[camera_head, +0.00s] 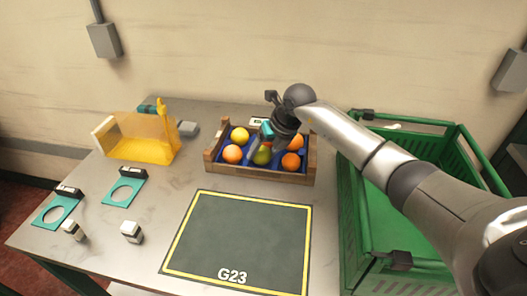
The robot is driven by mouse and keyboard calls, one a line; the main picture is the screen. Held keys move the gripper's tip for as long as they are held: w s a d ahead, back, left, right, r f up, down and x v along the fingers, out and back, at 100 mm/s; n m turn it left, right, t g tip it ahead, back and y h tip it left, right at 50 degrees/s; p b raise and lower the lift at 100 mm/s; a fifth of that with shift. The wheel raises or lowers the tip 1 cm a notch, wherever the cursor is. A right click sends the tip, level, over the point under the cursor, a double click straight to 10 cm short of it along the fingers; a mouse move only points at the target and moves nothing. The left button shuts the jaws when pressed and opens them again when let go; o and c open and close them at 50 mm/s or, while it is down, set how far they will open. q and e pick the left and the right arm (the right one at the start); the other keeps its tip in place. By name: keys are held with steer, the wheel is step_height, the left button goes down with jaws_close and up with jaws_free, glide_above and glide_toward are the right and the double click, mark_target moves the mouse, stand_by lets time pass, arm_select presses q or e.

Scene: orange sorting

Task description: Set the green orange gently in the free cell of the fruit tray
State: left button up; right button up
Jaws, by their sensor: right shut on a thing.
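The fruit tray (223,169), a wooden crate with a blue liner, stands at the back middle of the table. The green orange (262,157) is in the middle of its front row, between two orange fruits. My right gripper (266,143) comes down over the tray from the right and is shut on the green orange. Whether the fruit touches the cell floor cannot be told. The gripper partly hides the back row's middle. My left gripper is out of view.
Oranges (232,154) fill cells on both sides. A dark mat marked G23 (240,240) lies in front. A green crate (350,215) stands right of the table. A yellow container (140,148) and teal ring plates (124,192) are at left.

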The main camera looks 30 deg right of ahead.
steer(key=shift+f, duration=0.45)
steer(key=o, duration=1.5)
steer(key=shift+c, duration=0.2)
steer(key=shift+d, duration=0.1)
steer(key=shift+r+p, duration=3.05)
steer(key=shift+r, duration=1.05)
steer(key=shift+f, duration=0.15)
